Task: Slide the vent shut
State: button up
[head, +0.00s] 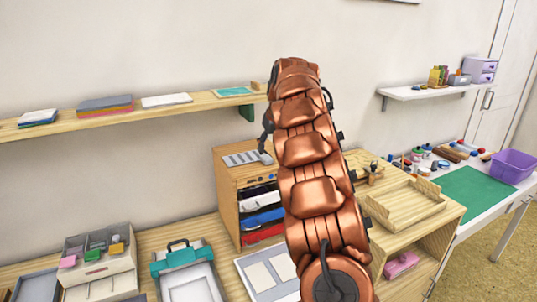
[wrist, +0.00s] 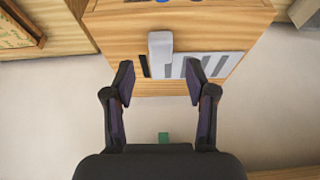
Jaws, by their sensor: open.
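The vent is a pale slotted plate (head: 240,158) on top of the wooden cabinet. It also shows in the wrist view (wrist: 208,64), with grey slots to the right of its slider. The slider has a raised light-grey handle (wrist: 160,52); in the head view the handle (head: 265,157) is at the plate's right end, close to my arm. One dark slot shows just left of the handle in the wrist view. My gripper (wrist: 160,82) is open and empty. Its fingertips are on either side of the handle's near end, apart from it. My arm mostly hides the gripper in the head view.
The cabinet (head: 228,190) holds several coloured trays in its front. A wall shelf (head: 60,125) with stacked pads runs behind on the left. A wooden tray (head: 410,205) stands right of my arm. A teal case (head: 180,257) and a stamp box (head: 100,270) are at the left.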

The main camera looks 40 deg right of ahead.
aim_at(267, 157)
jog(key=shift+p+x, duration=0.55)
jog(key=shift+x, duration=1.9)
jog(key=shift+c, duration=0.3)
grip_shut()
